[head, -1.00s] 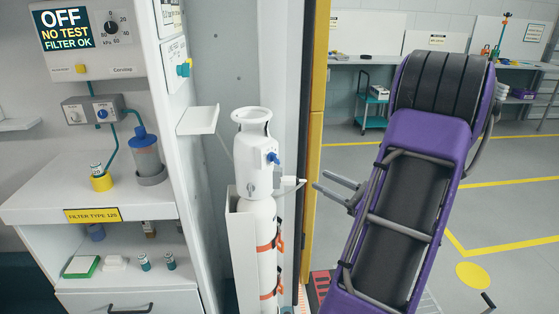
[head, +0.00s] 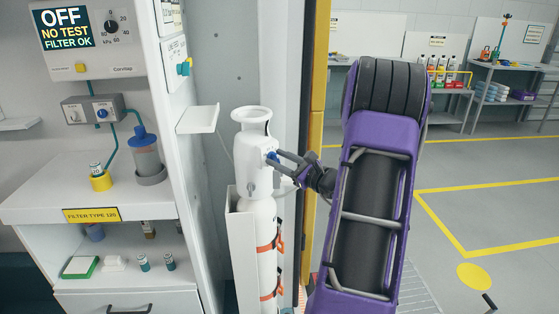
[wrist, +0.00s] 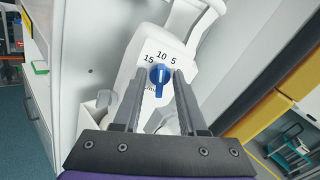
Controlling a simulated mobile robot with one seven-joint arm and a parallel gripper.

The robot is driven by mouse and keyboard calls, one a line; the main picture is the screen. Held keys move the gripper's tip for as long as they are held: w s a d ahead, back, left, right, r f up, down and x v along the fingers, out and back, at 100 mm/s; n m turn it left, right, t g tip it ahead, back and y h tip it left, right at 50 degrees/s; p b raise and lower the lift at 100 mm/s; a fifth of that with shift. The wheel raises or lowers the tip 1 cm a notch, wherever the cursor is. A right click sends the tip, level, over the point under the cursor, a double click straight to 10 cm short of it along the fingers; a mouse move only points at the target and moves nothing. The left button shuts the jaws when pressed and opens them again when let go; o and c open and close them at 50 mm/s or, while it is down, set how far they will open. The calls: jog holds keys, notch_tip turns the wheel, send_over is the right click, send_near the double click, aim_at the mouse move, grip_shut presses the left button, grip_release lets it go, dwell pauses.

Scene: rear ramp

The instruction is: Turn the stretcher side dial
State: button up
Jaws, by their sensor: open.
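The blue dial (wrist: 160,74) sits on the white head of a tall white cylinder (head: 262,218), with the numbers 15, 10 and 5 around its top. Its white mark is near upright, below the 10, and its blue grip extends downward. In the head view the dial (head: 271,156) is partly hidden by my fingers. My gripper (head: 281,160) has reached the cylinder head from the right. In the wrist view my gripper (wrist: 159,71) is open, one finger on each side of the dial. I cannot tell whether either finger touches it.
The cylinder stands in a white holder with orange straps (head: 267,247). A small white shelf (head: 198,119) and a cabinet with a filter panel (head: 83,40) are to the left. A yellow post (head: 318,130) stands close behind my wrist. Marked floor is open at right.

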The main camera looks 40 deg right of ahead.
jog(key=shift+c, duration=0.3)
grip_shut()
jog(key=shift+r+p, duration=0.1)
jog(key=shift+p, duration=0.25)
jog(key=shift+d+f+m+p, duration=0.1)
jog(key=shift+d+m+p, duration=0.05)
jog(key=shift+m+p, duration=3.2)
jog(key=shift+d+f+m+p, duration=0.1)
jog(key=shift+m+p, duration=1.95)
jog(key=shift+m, duration=2.5)
